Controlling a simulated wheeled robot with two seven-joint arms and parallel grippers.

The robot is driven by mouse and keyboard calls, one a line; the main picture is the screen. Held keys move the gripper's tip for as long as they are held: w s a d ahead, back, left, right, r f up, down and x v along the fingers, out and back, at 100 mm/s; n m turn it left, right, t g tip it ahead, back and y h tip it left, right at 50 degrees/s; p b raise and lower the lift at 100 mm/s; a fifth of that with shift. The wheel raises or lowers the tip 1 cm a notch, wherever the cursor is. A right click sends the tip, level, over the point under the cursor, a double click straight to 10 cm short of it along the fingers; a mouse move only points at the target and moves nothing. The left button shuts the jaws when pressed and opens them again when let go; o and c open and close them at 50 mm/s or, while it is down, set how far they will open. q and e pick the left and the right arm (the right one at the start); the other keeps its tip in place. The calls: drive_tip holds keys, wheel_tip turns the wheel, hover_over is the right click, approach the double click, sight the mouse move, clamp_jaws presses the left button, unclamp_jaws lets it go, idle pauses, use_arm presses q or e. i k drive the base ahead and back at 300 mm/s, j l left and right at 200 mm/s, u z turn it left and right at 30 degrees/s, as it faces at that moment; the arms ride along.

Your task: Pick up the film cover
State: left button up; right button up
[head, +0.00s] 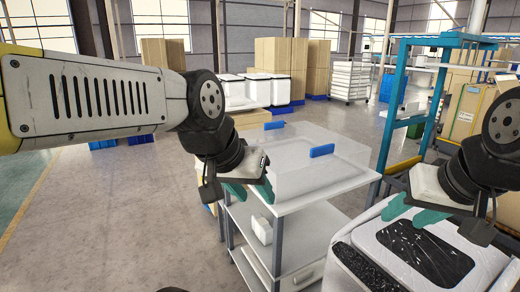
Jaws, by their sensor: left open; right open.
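A clear, box-shaped cover (345,172) with two blue handles, which I take to be the film cover, sits on the white top of a shelf cart (300,203). One blue handle (321,151) is on its right part, the other (273,125) at its back left. My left gripper (251,190) is open, with teal fingers, at the cover's front left corner. I cannot tell whether it touches the cover. My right gripper (412,212) is open above a white padded unit, apart from the cover. My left gripper and wrist hide the cover's left edge.
The white unit (350,238) at the lower right has a black speckled panel (425,250). A blue metal frame (394,110) stands behind it. Stacked cartons (280,62) and a white rack (349,80) are farther back. The floor at left is clear.

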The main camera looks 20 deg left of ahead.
sight(304, 157)
drive_tip(key=u, duration=0.3)
drive_tip(key=i+j+z, duration=0.1)
drive_tip(key=i+j, duration=0.45)
drive_tip(key=i+j+z, duration=0.15)
drive_tip(key=i+j, duration=0.4)
drive_tip(key=j, duration=0.2)
